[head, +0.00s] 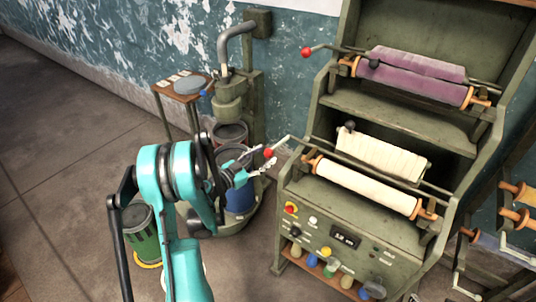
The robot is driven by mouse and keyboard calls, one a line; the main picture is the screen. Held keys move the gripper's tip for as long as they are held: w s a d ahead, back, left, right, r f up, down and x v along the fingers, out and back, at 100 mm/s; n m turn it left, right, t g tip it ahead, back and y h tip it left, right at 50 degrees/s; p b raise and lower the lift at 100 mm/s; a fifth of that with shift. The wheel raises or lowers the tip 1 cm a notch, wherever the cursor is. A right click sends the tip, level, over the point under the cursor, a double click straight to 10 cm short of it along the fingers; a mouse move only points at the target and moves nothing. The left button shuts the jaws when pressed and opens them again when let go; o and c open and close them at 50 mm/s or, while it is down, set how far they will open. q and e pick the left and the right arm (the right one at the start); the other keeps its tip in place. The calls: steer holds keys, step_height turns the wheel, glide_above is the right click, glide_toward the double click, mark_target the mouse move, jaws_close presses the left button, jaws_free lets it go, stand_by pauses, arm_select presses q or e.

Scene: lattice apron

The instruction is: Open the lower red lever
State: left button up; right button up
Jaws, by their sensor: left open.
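The lower red lever ends in a red ball (268,153) on a thin metal arm that runs to the lower roller pair of the green machine. My left gripper (266,158) is open, and its fingertips are at the red ball, which appears between or just beyond them. I cannot tell whether they touch it. The lower rollers are a cream roller (365,187) with orange ends and a cream, cloth-like roll (382,155) behind it. The upper red lever (306,52) stands above, by the purple roller (412,83). My right gripper is not in view.
The green machine (400,118) has a front panel with a red button (291,208) and a display (345,237). A blue bucket (238,198) stands behind my left gripper. A green bin (141,232) stands left of my arm. Floor at far left is clear.

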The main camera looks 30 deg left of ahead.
arm_select(q)
steer(key=shift+x, duration=1.55)
jaws_close()
